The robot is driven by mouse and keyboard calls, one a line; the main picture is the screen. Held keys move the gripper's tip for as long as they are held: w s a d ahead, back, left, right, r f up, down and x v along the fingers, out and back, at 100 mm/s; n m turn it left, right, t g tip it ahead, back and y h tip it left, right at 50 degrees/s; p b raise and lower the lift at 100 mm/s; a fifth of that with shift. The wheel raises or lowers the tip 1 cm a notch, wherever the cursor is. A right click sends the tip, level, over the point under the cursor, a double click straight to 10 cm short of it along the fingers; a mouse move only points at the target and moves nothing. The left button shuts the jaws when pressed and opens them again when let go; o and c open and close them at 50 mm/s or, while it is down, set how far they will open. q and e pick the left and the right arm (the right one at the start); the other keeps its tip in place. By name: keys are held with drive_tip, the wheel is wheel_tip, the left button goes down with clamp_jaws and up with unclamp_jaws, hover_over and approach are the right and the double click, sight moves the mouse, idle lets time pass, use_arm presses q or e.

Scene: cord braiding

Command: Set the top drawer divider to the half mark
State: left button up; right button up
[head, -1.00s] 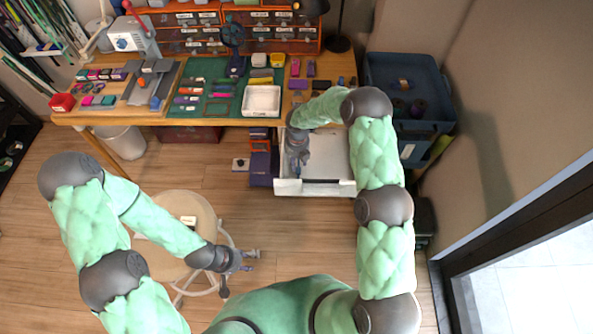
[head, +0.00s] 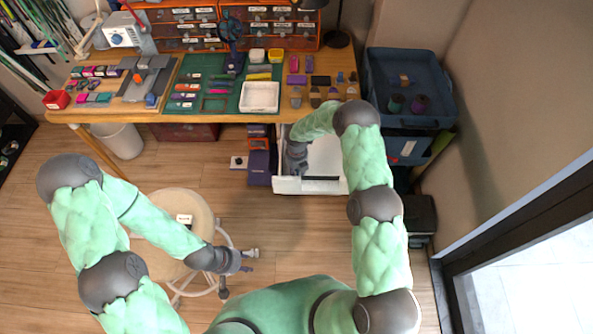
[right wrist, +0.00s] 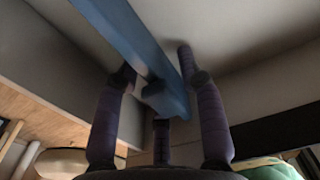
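The drawer (head: 305,186) is pulled out below the workbench, with its white front nearest me. My right gripper (head: 298,164) reaches down inside its left part. In the right wrist view, the blue divider bar (right wrist: 128,40), with a small block on its side, runs between the fingers of my right gripper (right wrist: 158,75). A half mark cannot be made out. My left gripper (head: 247,270) is empty, fingers spread, beside the stool, away from the drawer.
The workbench (head: 345,116) holds a green mat, a white tray (head: 259,97) and several small items. A round stool (head: 172,215) stands at lower left. Purple boxes (head: 259,167) stand left of the drawer. A blue bin (head: 400,68) stands at right.

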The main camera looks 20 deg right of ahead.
sight(317, 175)
clamp_jaws()
drive_tip(key=d, duration=0.2)
drive_tip(key=s+d, duration=0.1)
drive_tip(key=d, duration=0.2)
drive_tip(key=s+d+p, duration=0.1)
drive_tip(key=d, duration=0.2)
drive_tip(key=shift+s+d, duration=0.1)
drive_tip(key=shift+d, duration=0.05)
drive_tip(key=shift+o, duration=1.4)
unclamp_jaws()
drive_tip(key=shift+r, duration=0.1)
wheel_tip(317, 175, up, 12)
drive_tip(key=shift+s, duration=0.1)
